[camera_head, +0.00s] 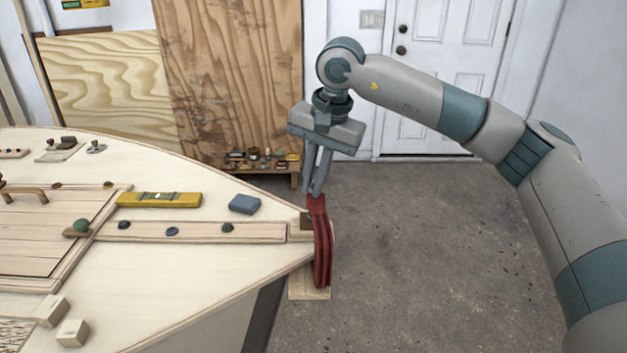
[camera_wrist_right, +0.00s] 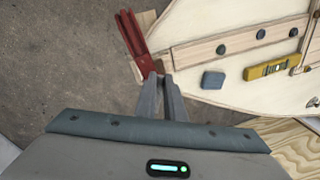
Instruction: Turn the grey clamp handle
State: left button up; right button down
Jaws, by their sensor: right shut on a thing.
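A red clamp (camera_head: 321,245) stands upright at the pointed tip of the plywood hull (camera_head: 210,270). In the right wrist view the clamp (camera_wrist_right: 132,38) lies just beyond my fingertips. My right gripper (camera_head: 316,192) points down from above, its two grey fingers nearly together at the clamp's upper end. It is shut on the grey clamp handle, which is mostly hidden by the fingers and hard to tell from them. In the right wrist view the gripper (camera_wrist_right: 160,82) meets the clamp beside the hull tip. My left gripper is not in view.
A blue block (camera_head: 244,204) and a yellow level (camera_head: 160,200) lie on the deck left of the clamp. A low bench with small items (camera_head: 262,160) stands behind, against plywood sheets. The concrete floor (camera_head: 430,260) to the right is clear.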

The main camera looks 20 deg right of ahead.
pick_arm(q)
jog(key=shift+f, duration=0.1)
pick_arm(e)
jog(key=shift+f, duration=0.1)
dwell(0.6)
jog(key=c, duration=1.8)
grip_release()
jog(key=shift+c, duration=0.2)
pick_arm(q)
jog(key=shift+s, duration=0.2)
pick_arm(e)
jog(key=v, duration=1.7)
jog(key=shift+r, duration=0.25)
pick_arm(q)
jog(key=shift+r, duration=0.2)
pick_arm(e)
jog(key=shift+w, duration=0.1)
